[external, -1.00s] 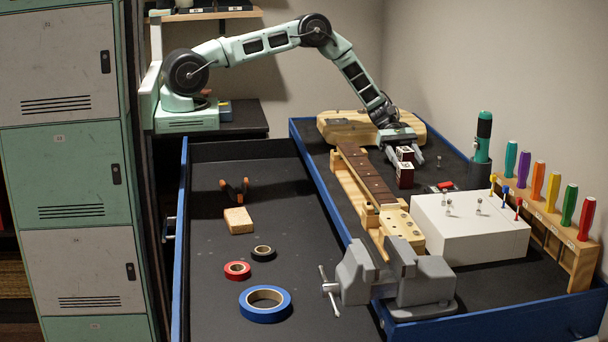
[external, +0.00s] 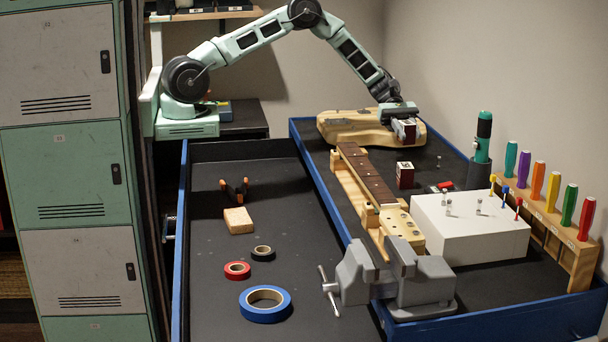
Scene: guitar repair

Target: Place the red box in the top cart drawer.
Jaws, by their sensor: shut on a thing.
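A second dark red box (external: 405,176) stands upright on the cart top (external: 357,290), to the right of the guitar neck and below the held box in the picture. The top cart drawer (external: 208,296) is pulled open on the left, with a dark floor and blue sides. My fingers are small in the view.
The drawer holds a wood block (external: 238,220), an orange-black tool (external: 234,190) and red, black and blue tape rolls (external: 265,304). The guitar neck (external: 366,174) and grey vise (external: 420,285) stand along the drawer's right edge. The drawer's left side has free floor.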

